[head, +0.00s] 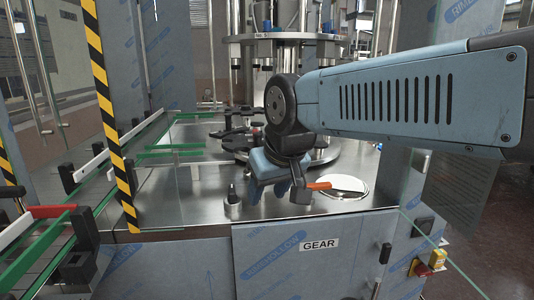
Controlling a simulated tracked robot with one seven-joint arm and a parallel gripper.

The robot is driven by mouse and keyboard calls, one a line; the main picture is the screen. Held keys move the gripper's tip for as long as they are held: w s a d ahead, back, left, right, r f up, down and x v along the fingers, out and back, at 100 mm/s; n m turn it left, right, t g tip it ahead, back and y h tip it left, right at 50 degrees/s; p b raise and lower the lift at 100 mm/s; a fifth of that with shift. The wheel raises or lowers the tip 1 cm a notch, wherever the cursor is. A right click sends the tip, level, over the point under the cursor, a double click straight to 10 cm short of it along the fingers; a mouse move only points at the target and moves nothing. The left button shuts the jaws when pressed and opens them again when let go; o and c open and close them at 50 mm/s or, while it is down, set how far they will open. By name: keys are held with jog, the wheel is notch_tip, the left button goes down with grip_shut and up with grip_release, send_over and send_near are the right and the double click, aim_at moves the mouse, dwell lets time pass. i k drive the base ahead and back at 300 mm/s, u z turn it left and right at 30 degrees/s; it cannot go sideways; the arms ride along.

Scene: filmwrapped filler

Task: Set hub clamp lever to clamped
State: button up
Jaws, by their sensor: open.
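My gripper (270,188) hangs from my blue-grey arm, low over the deck just left of the lever.
A round white-topped plate (343,184) lies right of the lever. A small black post (232,195) stands on the deck to the left. Green-edged guide rails (165,155) and a yellow-black striped post (105,90) are further left. The steel column (290,25) rises behind.

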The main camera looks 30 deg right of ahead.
aim_at(319, 186)
jog(key=u, duration=0.4)
jog(key=k, duration=1.5)
jog(key=z, duration=0.55)
jog(key=i, duration=0.95)
